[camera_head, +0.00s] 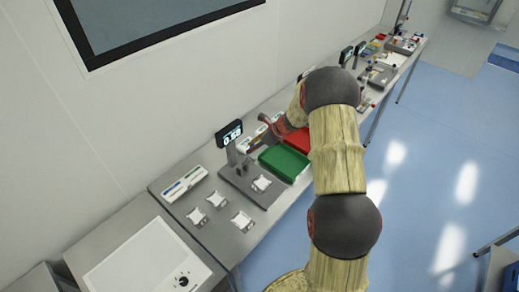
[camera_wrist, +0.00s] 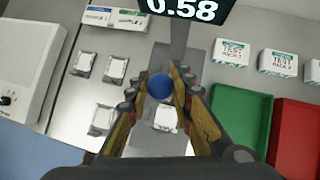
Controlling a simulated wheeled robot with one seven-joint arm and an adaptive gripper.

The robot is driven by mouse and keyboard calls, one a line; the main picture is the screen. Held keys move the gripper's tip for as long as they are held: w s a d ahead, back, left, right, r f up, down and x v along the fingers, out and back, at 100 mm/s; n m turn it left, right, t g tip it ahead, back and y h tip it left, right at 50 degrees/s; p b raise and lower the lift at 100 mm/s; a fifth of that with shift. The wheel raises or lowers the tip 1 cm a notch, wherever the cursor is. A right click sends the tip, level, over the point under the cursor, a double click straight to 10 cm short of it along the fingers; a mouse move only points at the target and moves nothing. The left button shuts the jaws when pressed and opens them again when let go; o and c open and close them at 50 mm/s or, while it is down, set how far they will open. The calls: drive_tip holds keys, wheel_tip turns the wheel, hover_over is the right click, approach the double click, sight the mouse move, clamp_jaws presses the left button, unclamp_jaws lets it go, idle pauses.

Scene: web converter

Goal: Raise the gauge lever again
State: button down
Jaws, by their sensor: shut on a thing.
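The gauge has a dark display (camera_head: 229,134) on a post above a grey base plate. Its digits look like 0.58 in the wrist view (camera_wrist: 182,9). The lever's blue ball knob (camera_wrist: 160,86) is between the two fingers of my gripper (camera_wrist: 161,81), which is shut on it. The lever's shaft is hidden in the wrist view. In the head view my gripper (camera_head: 256,144) is beside the gauge post, and the knob cannot be made out.
A green tray (camera_head: 284,163) and a red tray (camera_head: 298,142) stand right of the gauge. Several white packets (camera_head: 242,221) lie on the table to the left. White test-pack boxes (camera_wrist: 231,51) stand behind the trays.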

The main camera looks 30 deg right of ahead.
drive_tip(key=w+a+r+p, duration=0.1)
drive_tip(key=w+a+r, duration=0.1)
drive_tip(key=w, duration=0.5)
drive_tip(key=shift+a, duration=0.15)
drive_tip(key=c, duration=2)
unclamp_jaws()
drive_tip(key=o, duration=0.4)
drive_tip(key=shift+s+f, duration=0.1)
drive_tip(key=shift+f, duration=0.1)
drive_tip(key=shift+o, duration=0.2)
drive_tip(key=shift+s, duration=0.1)
drive_tip(key=v, duration=1.2)
